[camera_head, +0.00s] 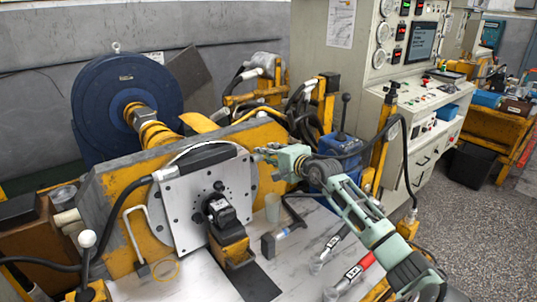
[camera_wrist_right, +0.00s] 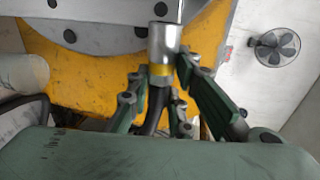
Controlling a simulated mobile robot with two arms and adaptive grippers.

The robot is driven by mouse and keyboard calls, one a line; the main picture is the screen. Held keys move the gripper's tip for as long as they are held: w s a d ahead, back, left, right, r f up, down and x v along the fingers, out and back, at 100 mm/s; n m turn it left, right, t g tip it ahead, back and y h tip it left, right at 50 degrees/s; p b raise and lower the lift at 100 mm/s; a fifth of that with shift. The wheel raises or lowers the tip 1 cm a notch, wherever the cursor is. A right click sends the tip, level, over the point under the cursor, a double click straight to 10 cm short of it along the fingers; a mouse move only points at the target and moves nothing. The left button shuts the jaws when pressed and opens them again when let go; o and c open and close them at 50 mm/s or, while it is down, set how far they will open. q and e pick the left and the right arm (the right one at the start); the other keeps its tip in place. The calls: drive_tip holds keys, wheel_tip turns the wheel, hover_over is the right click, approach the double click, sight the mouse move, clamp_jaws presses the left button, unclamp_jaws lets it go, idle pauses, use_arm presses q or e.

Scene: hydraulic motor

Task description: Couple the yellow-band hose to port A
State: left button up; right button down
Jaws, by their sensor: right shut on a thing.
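My right gripper (camera_head: 262,155) is at the right edge of the pale square plate (camera_head: 180,215) in the head view. In the right wrist view the gripper (camera_wrist_right: 159,85) is shut on the yellow-band hose (camera_wrist_right: 160,70), just below its silver end fitting. The fitting points up the picture toward the grey plate (camera_wrist_right: 105,12); whether it touches anything there I cannot tell. I cannot make out a label for port A. My left gripper is not in view.
A black hose with a silver fitting (camera_head: 165,173) meets the plate's left side. A red-marked hose end (camera_head: 358,270) and other fittings lie on the table (camera_head: 175,290). A small dark motor (camera_head: 222,210) sits before the plate. A clear cup (camera_head: 272,208) stands right of it.

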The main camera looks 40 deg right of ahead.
wheel_tip(320, 180, down, 12)
drive_tip(key=b, duration=1)
drive_tip(key=shift+r, duration=0.1)
